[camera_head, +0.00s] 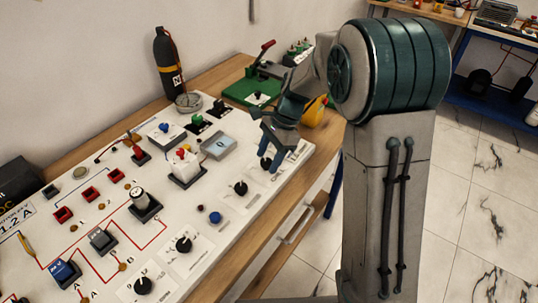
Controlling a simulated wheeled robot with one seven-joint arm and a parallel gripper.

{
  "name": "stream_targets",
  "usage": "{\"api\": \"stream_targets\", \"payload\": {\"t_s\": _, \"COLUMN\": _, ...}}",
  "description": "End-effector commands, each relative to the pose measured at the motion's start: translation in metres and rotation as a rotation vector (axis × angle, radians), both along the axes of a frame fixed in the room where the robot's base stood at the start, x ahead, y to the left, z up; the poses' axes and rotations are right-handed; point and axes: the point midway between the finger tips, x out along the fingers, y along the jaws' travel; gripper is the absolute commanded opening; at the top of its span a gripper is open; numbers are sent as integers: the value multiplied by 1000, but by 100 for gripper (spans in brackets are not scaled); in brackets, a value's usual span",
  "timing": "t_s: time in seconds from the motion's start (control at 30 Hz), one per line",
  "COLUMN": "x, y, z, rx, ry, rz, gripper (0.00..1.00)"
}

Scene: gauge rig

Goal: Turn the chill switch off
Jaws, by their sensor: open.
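Several black rotary knobs on white plates run along the panel's right edge. The label that would mark the chill switch is too small to read, so I cannot tell which one it is. My gripper (277,163) is open and points down at the far knob (265,163). The knob shows beside and partly behind the left finger. I cannot tell whether the fingers touch it. Nearer me are another black knob (240,188), a third knob (184,244) and a fourth at the front (144,286).
The white panel (130,235) holds red sockets, a blue button (215,217), and a raised block with red and yellow tops (186,168). A green-based device with a red-handled lever (262,60) and a dark bottle (167,62) stand behind. Open floor lies right.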

Motion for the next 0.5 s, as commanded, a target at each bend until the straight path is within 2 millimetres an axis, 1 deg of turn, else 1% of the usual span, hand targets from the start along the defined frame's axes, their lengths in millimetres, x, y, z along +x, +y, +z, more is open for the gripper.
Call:
{"api": "stream_targets", "payload": {"t_s": 0.03, "x": 0, "y": 0, "z": 0, "rx": 0, "ry": 0, "rz": 0, "gripper": 52}}
{"api": "stream_targets", "payload": {"t_s": 0.07, "x": 0, "y": 0, "z": 0, "rx": 0, "ry": 0, "rz": 0, "gripper": 47}}
{"api": "stream_targets", "payload": {"t_s": 0.1, "x": 0, "y": 0, "z": 0, "rx": 0, "ry": 0, "rz": 0, "gripper": 36}}
{"api": "stream_targets", "payload": {"t_s": 0.17, "x": 0, "y": 0, "z": 0, "rx": 0, "ry": 0, "rz": 0, "gripper": 19}}
{"api": "stream_targets", "payload": {"t_s": 0.2, "x": 0, "y": 0, "z": 0, "rx": 0, "ry": 0, "rz": 0, "gripper": 8}}
{"api": "stream_targets", "payload": {"t_s": 0.5, "x": 0, "y": 0, "z": 1, "rx": 0, "ry": 0, "rz": 19, "gripper": 8}}
